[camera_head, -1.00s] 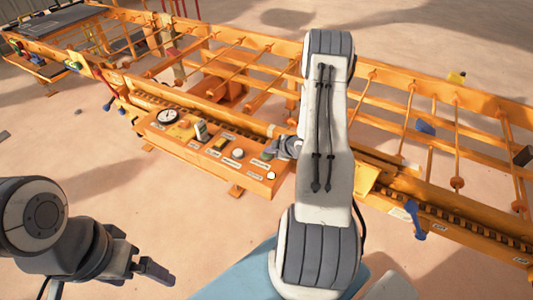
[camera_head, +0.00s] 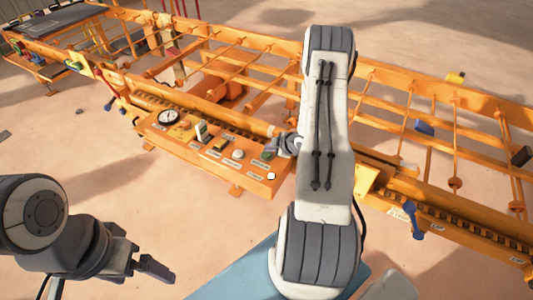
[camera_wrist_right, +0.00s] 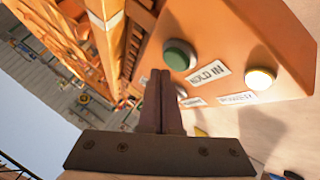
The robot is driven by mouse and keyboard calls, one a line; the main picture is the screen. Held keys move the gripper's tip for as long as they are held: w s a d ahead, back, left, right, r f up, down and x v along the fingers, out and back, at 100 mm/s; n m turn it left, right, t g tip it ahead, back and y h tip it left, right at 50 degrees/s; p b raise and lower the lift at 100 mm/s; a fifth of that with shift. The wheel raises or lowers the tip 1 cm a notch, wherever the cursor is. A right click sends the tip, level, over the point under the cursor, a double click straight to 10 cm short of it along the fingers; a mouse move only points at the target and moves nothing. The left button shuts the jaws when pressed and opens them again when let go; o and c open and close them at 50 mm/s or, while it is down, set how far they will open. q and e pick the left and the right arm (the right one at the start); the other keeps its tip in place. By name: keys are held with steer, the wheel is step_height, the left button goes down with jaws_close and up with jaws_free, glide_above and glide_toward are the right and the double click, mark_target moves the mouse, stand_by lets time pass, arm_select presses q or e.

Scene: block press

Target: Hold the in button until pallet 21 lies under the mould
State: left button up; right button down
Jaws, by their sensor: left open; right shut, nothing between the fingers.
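The orange control panel (camera_head: 205,150) carries several buttons and a round dial. The green button (camera_head: 267,155) is at its right end; in the right wrist view the green button (camera_wrist_right: 180,54) has a "HOLD IN" label beside it. My right gripper (camera_head: 276,149) is shut and empty close to that button. In the wrist view its fingertips (camera_wrist_right: 160,74) are beside the button; I cannot tell whether they touch anything. My left gripper (camera_head: 153,267) is open and empty over the floor at lower left. No pallet number or mould can be made out.
The long orange frame (camera_head: 455,140) with rods and rails runs behind the panel. A dark grey slab (camera_head: 48,20) lies at its far left end. A lit white lamp (camera_head: 271,176) is on the panel's corner. A blue handle (camera_head: 414,222) hangs at right.

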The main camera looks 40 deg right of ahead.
mark_target(269, 155)
step_height(269, 155, up, 5)
steer(key=p, duration=0.4)
steer(key=shift+r, duration=0.1)
stand_by(1.2)
